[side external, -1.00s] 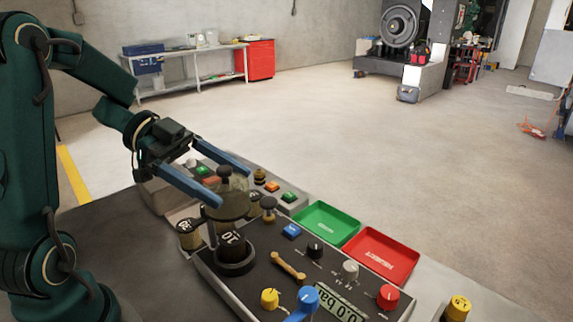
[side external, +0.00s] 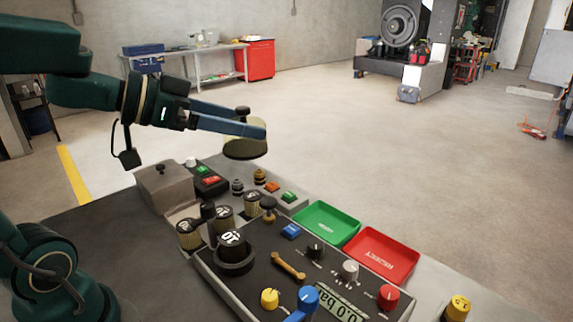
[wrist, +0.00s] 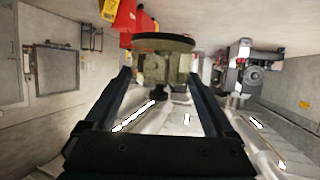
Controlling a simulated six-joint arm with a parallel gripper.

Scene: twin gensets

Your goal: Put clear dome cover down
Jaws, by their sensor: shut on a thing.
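The clear dome cover (side external: 245,148) is a smoky, see-through dome with a dark knob on top. My gripper (side external: 252,122) is shut on it near the knob and holds it in the air, well above the control panels. In the wrist view, the cover (wrist: 165,66) sits between the two fingertips of my gripper (wrist: 160,84), its dark rim toward the top of the picture. On the front panel, the round black part marked 10 (side external: 233,252) stands uncovered.
Several brass-coloured cylinders with black tops (side external: 224,217) stand beside the front panel. A grey box (side external: 168,188) stands at the back left. A green tray (side external: 325,222) and a red tray (side external: 382,255) lie to the right. A bone-shaped tan piece (side external: 288,265) lies on the panel.

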